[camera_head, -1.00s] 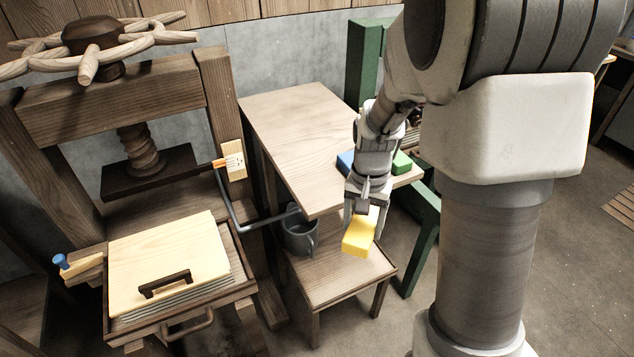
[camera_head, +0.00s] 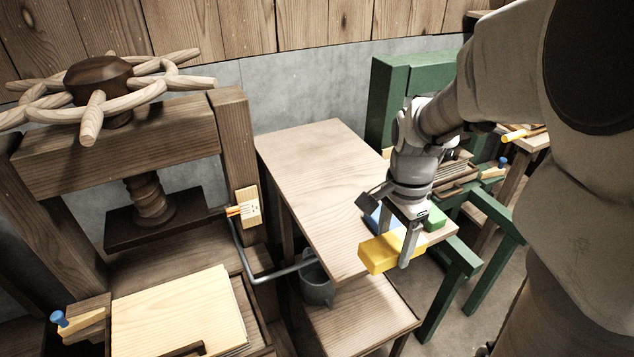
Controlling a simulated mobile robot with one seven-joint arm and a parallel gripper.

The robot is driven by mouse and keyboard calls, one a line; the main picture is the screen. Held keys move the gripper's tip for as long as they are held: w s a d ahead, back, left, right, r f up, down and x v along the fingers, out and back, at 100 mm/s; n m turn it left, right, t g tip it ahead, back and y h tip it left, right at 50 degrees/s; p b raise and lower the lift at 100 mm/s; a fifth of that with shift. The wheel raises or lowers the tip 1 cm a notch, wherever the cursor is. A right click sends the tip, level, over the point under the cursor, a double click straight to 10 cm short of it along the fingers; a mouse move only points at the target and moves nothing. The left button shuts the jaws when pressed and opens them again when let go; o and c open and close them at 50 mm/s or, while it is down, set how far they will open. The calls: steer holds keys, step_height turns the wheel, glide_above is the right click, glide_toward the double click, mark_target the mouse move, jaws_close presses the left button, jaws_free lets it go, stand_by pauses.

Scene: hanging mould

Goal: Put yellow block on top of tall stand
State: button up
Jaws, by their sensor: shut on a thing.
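The yellow block (camera_head: 379,254) is held in my gripper (camera_head: 392,243), which is shut on it. The block is raised near the front right corner of the tall stand (camera_head: 318,165), a wooden table with a light top. In the picture it overlaps the stand's front edge; I cannot tell whether it is over the top or just in front of it. A blue block (camera_head: 374,218) and a green block (camera_head: 435,219) are on the stand's right end, partly hidden behind my gripper. Most of the stand's top is bare.
A wooden screw press (camera_head: 120,130) stands at the left. A green frame (camera_head: 390,100) stands behind the tall stand on the right.

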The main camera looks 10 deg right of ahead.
steer(key=shift+w+a, duration=0.3)
steer(key=shift+w, duration=0.65)
glide_above(343, 247)
step_height(343, 247, down, 7)
steer(key=shift+w, duration=0.1)
steer(key=shift+f, duration=2)
steer(key=shift+f, duration=0.15)
steer(key=o, duration=1.5)
steer(key=shift+b, duration=0.3)
steer(key=shift+c, duration=0.2)
